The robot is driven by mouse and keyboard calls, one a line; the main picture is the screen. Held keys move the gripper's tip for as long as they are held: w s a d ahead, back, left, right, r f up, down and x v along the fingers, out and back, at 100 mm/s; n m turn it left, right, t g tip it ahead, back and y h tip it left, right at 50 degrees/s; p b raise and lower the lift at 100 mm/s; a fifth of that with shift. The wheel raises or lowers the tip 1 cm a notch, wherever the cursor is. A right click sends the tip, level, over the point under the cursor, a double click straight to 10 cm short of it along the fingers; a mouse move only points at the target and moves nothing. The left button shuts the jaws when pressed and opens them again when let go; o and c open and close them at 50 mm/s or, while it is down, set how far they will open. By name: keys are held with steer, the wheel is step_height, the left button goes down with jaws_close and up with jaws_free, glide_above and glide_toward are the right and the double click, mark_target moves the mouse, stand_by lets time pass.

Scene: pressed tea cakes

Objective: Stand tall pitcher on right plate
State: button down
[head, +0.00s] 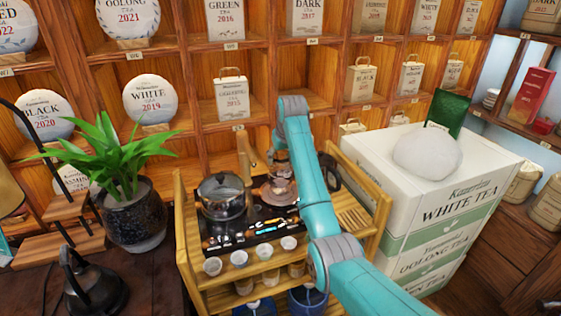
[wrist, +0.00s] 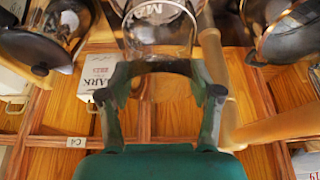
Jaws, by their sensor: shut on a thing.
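My gripper (wrist: 163,94) is shut on a clear glass pitcher (wrist: 160,38) with white lettering, which shows between its fingers in the wrist view. In the head view my teal arm reaches over the stove and largely hides the gripper and pitcher. The right plate (head: 272,192) is a brownish round disc on the black stove (head: 238,237), partly behind my arm. Whether the pitcher touches it I cannot tell.
A glass kettle (head: 222,198) with a wooden handle stands on the stove's left side. A dark-handled pot (head: 331,172) is right of my arm. Small cups (head: 239,258) line the wooden cart's front. White tea boxes (head: 440,205) stand at the right.

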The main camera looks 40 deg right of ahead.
steer(key=shift+f, duration=0.85)
steer(key=shift+c, duration=1.1)
jaws_free()
